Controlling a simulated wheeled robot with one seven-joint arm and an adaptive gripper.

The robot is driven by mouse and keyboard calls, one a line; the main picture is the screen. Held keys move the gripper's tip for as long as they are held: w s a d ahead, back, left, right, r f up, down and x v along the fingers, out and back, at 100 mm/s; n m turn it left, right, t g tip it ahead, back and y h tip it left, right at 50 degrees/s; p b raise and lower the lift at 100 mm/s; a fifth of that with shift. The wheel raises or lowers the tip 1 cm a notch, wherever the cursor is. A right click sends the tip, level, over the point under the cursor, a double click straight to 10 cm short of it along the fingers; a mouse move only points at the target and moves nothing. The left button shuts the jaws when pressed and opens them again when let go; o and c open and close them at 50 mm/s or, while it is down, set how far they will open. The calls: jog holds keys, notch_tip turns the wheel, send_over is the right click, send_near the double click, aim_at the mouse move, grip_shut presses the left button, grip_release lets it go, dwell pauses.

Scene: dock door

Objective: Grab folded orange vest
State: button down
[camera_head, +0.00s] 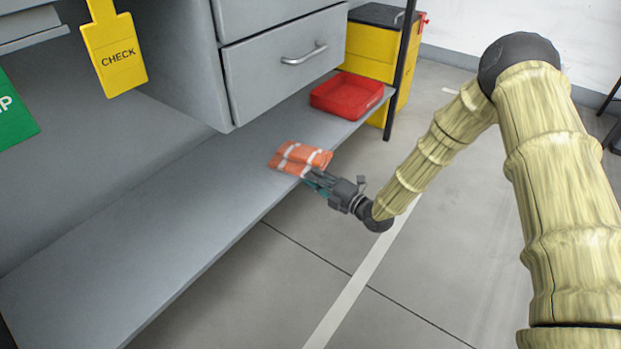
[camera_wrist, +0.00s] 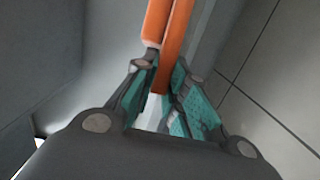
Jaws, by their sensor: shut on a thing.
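The folded orange vest (camera_head: 301,157), with pale stripes, is at the front edge of the grey shelf (camera_head: 200,190) in the head view. My gripper (camera_head: 318,182) reaches it from the lower right, and its jaws are shut on the near side of the vest. In the wrist view the vest (camera_wrist: 166,45) stands edge-on between the two teal-padded fingers (camera_wrist: 158,88), with a pale band low between them. I cannot tell whether the vest rests on the shelf or is just above it.
A red tray (camera_head: 347,96) sits farther back on the shelf. A grey drawer unit (camera_head: 270,60) hangs above. A yellow bin (camera_head: 378,48) and a dark post (camera_head: 401,70) stand at the shelf's far end. Open floor (camera_head: 430,250) lies to the right.

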jog(key=c, duration=1.4)
grip_release()
jog(key=shift+o, duration=0.2)
jog(key=v, duration=1.2)
jog(key=shift+d, duration=0.1)
